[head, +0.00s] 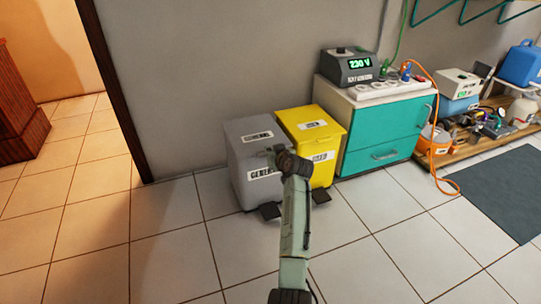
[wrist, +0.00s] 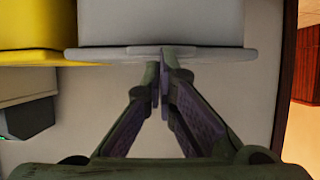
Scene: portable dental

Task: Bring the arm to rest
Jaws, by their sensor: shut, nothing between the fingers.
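My arm (head: 295,215) reaches forward from the bottom of the head view.
The grey bin (head: 240,150) and the yellow bin (head: 323,138) stand side by side against the wall, each with a dark pedal. A teal cabinet (head: 380,145) bears a 230 V unit (head: 349,68). An orange cable (head: 433,160) reaches the floor. Open tiles (head: 160,250) lie at left.

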